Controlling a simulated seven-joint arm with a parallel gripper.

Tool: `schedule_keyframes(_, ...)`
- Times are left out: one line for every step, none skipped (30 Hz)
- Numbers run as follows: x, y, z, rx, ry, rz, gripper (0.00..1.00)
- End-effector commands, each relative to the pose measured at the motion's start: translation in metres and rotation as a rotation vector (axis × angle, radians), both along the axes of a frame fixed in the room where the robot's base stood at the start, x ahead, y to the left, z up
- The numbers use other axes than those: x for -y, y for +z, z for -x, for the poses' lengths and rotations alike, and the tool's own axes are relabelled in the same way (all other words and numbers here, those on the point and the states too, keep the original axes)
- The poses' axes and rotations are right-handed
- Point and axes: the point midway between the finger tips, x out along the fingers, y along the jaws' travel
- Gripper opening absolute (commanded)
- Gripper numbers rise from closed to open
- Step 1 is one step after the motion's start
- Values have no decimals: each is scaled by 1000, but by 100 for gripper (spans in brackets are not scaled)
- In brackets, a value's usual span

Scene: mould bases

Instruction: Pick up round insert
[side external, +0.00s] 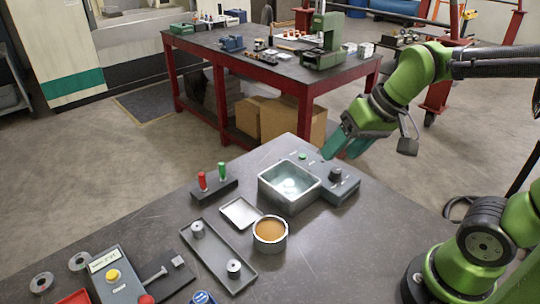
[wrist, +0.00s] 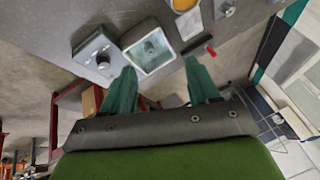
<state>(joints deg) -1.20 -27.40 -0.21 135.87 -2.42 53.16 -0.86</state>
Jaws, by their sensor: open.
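Small round grey metal pieces with a centre hole, which look like round inserts, stand on a long grey tray (side external: 216,252). One is at its far end (side external: 197,229) and one at its near end (side external: 233,268). A small pale round shape (side external: 289,185) shows inside the lit basin (side external: 268,190) of a grey machine; it also shows in the wrist view (wrist: 150,48), too small to identify surely. My gripper (side external: 340,154) has teal fingers, spread and empty, raised behind and right of the basin. In the wrist view my gripper (wrist: 160,66) is open with the basin beyond its fingertips.
A cup of amber liquid (side external: 270,232) and a small shallow white tray (side external: 240,212) stand in front of the basin. A stand with red and green handles (side external: 213,186) is left of it. Grey rings (side external: 79,261) and a control box (side external: 116,277) lie at the lower left.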

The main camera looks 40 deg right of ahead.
Motion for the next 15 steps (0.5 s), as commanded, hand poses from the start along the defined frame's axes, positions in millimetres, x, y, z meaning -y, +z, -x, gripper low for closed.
schedule_keyframes(0,-5,-16,-48,19,18,60)
schedule_keyframes(1,-7,-25,-72,32,30,60)
schedule_keyframes(1,-11,-37,-102,53,48,60)
schedule_keyframes(2,-14,-46,-124,67,61,60)
schedule_keyframes(2,-17,-55,-147,85,76,60)
schedule_keyframes(3,-22,-67,-176,106,94,60)
schedule_keyframes(4,-26,-76,-196,123,109,60)
schedule_keyframes(5,-30,-85,-216,138,122,60)
schedule_keyframes(6,-35,-96,-239,162,140,60)
schedule_keyframes(7,-39,-104,-255,177,154,60)
schedule_keyframes(7,-42,-111,-269,192,167,60)
schedule_keyframes(9,-45,-119,-286,211,183,60)
schedule_keyframes(10,-47,-125,-295,224,193,60)
schedule_keyframes(11,-49,-131,-303,237,204,60)
schedule_keyframes(12,-49,-137,-310,253,218,60)
